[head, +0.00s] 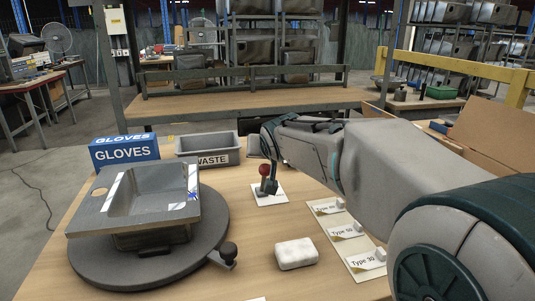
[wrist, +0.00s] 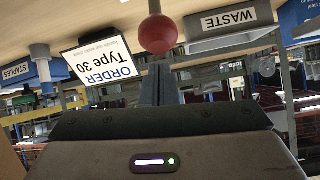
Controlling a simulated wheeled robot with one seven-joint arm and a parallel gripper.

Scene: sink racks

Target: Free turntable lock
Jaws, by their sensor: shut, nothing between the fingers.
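The dark round turntable (head: 95,268) stands at the left of the table with a grey sink (head: 95,222) on it. A black knob (head: 228,250) sits on a bracket at its right edge. A lever with a red ball (head: 265,170) stands on a white card right of the turntable. In the wrist view, which is upside down, the red ball (wrist: 158,33) is just past the tips of my gripper (wrist: 158,68). My gripper is shut and empty; I cannot tell whether it touches the ball. In the head view its fingers are hard to make out.
A grey WASTE bin (head: 208,147) and a blue GLOVES box (head: 124,151) stand behind the turntable. A white block (head: 296,253) lies at the front. Type cards (head: 345,235) lie to the right. An ORDER Type 30 sign (wrist: 103,62) shows in the wrist view.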

